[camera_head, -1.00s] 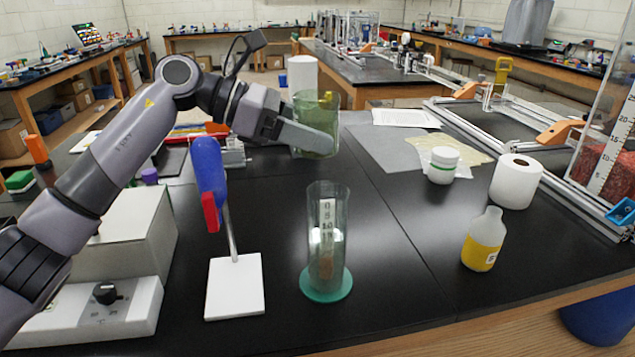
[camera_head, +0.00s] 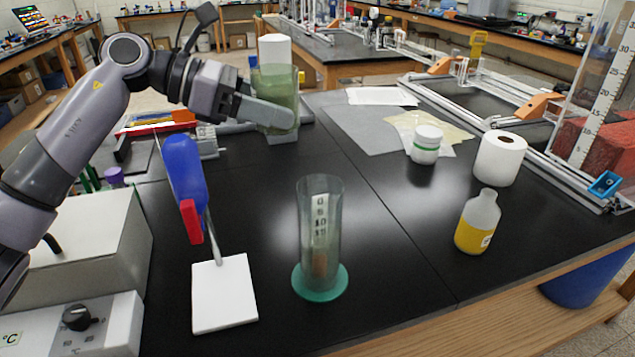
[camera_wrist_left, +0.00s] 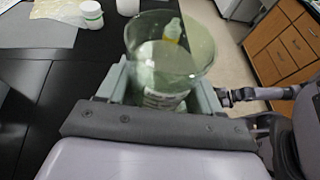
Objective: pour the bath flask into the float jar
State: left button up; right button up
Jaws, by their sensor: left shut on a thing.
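The bath flask, a wide greenish see-through vessel (camera_head: 278,88), is held upright above the far part of the black bench. My left gripper (camera_head: 268,112) is shut on it, with fingers on either side. In the left wrist view the flask (camera_wrist_left: 160,62) fills the space between the fingers (camera_wrist_left: 160,98), its round mouth open. I cannot tell how much liquid it holds. The float jar, a tall clear cylinder on a green round base (camera_head: 320,238), stands upright nearer, right of the flask. A numbered float stem shows inside it. My right gripper is not in view.
A yellow-filled bottle (camera_head: 478,222), a paper roll (camera_head: 500,158) and a white tub (camera_head: 426,145) stand to the right. A boxy device with a dial (camera_head: 75,318) is at front left.

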aim_at(281, 130)
pick_arm(q)
jog(key=shift+s+f, duration=0.1)
jog(key=shift+s+d+f+m+y+b, duration=0.3)
jog(key=shift+m+y+b, duration=0.2)
jog(key=shift+b, duration=0.25)
jog(key=b, duration=0.1)
jog(key=f, duration=0.1)
jog(key=f+m+t+y+b, duration=0.1)
jog(key=shift+s+d+f+b, duration=0.15)
jog(key=shift+s+d+b, duration=0.1)
jog(key=shift+s+b, duration=0.1)
jog(key=shift+s+d+r+t, duration=0.1)
jog(key=shift+d+r+t, duration=0.1)
jog(key=shift+t, duration=0.1)
jog(key=shift+s+r+m+y+p, duration=0.15)
jog(key=shift+r+m+y+p, duration=0.2)
jog(key=shift+r+p, duration=0.4)
jog(key=shift+s+d+r, duration=0.2)
jog(key=shift+r, duration=0.2)
jog(key=shift+s+d+r+m+t+y+b, duration=0.2)
jog(key=shift+s+d+m+t+y+b, duration=0.35)
jog(key=shift+m+t+y, duration=0.25)
jog(key=shift+f+m+t+y+b, duration=0.15)
jog(key=shift+m+t+y+b, duration=0.1)
jog(key=shift+t+b, duration=0.1)
